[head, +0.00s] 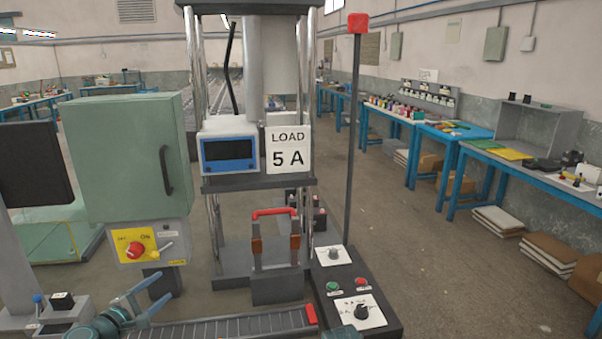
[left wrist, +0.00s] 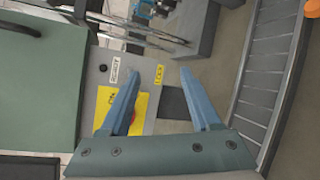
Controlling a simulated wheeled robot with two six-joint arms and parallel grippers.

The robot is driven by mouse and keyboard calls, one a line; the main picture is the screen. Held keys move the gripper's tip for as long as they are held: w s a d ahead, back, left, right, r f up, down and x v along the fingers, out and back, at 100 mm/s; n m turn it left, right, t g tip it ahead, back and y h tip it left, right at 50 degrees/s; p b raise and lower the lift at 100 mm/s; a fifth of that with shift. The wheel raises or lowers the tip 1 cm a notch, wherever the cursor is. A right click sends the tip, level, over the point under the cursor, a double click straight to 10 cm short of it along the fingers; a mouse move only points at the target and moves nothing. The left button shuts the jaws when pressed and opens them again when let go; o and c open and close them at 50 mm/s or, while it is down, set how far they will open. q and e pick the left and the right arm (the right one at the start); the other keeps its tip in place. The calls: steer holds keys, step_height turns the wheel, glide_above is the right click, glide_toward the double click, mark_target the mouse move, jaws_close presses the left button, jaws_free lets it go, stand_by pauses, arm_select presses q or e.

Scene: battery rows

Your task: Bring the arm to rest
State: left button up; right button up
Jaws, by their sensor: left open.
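My left gripper (head: 147,292) is at the lower left of the head view, in front of and below the green cabinet's switch box. Its two blue fingers are apart with nothing between them. In the left wrist view the same gripper (left wrist: 158,95) shows its fingers spread. The switch box (head: 176,250) has a yellow plate with a red knob and a yellow lever; it shows behind the fingers in the left wrist view (left wrist: 150,112). I do not see my right gripper in either view.
A green cabinet (head: 125,150) stands at left. A test stand with a LOAD 5 A sign (head: 288,150) is in the middle. A control panel (head: 358,308) and a roller conveyor (head: 225,328) are in front.

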arm_select(q)
steer(key=d+f+m+g+h+p, duration=0.2)
steer(key=d+f+m+g, duration=0.3)
steer(key=d, duration=0.6)
steer(key=d+m+g+h+p, duration=0.25)
steer(key=d+m, duration=0.35)
steer(key=d, duration=0.6)
steer(key=s+d+f+m+g+y+p, duration=0.2)
steer(key=s+d+m+g+y+p, duration=0.3)
steer(key=s+d+m+g+y, duration=0.3)
steer(key=shift+s+d+m+y, duration=0.35)
steer(key=shift+s+d+m, duration=2.15)
steer(key=shift+s, duration=0.75)
arm_select(e)
step_height(320, 180, up, 11)
arm_select(q)
steer(key=shift+a, duration=0.2)
arm_select(e)
steer(key=shift+f, duration=0.1)
steer(key=shift+c, duration=0.3)
